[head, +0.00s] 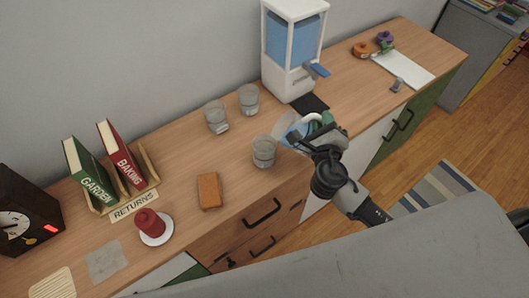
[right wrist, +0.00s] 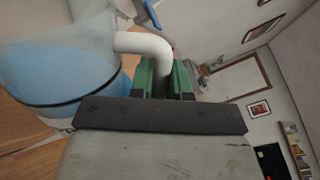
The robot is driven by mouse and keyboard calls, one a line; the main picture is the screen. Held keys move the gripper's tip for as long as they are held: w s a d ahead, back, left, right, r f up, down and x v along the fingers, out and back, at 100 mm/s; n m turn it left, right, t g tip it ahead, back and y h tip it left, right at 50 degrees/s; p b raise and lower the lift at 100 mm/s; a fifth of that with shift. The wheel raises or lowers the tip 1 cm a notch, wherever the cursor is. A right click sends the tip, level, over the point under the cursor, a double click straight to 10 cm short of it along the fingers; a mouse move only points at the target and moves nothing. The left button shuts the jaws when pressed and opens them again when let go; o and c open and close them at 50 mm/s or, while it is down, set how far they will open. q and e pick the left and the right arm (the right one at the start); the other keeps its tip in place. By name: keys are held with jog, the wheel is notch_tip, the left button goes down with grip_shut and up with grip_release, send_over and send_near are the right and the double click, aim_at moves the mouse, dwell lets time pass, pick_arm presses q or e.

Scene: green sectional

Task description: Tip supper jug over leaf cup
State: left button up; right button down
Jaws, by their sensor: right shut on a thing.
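The jug (head: 283,124) is clear with something blue in it and has a white handle. My right gripper (head: 320,126) is shut on that handle. In the right wrist view the green fingers (right wrist: 165,78) close around the handle, with the jug (right wrist: 60,70) at the left. The jug is partly hidden by my gripper in the head view and looks tilted. A clear cup (head: 264,152) stands upright just left of and below the jug. Two similar cups (head: 216,117) (head: 249,100) stand further back. Their labels are too small to read, so I cannot tell which is the leaf cup.
A white dispenser (head: 290,45) with blue contents stands behind the jug, a dark mat (head: 311,103) before it. A brown block (head: 209,191), a red item on a saucer (head: 155,239) and a book rack (head: 147,162) are left.

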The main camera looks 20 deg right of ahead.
aim_at(319, 115)
jog(key=shift+r, duration=0.15)
jog(key=shift+w+a+r+n+p, duration=0.1)
jog(key=shift+a+r+n+p, duration=0.3)
jog(key=shift+p, duration=0.8)
jog(key=shift+d+r, duration=0.1)
jog(key=shift+r, duration=0.05)
jog(key=shift+w+a+r+n+p, duration=0.15)
jog(key=shift+r+n+p, duration=0.35)
jog(key=shift+p, duration=0.6)
jog(key=shift+a+f, duration=0.1)
jog(key=shift+a+r+p, duration=0.15)
jog(key=shift+r+p, duration=0.05)
jog(key=shift+p, duration=0.5)
jog(key=shift+a+r+n+p, duration=0.15)
jog(key=shift+n+p, duration=0.25)
jog(key=shift+p, duration=0.25)
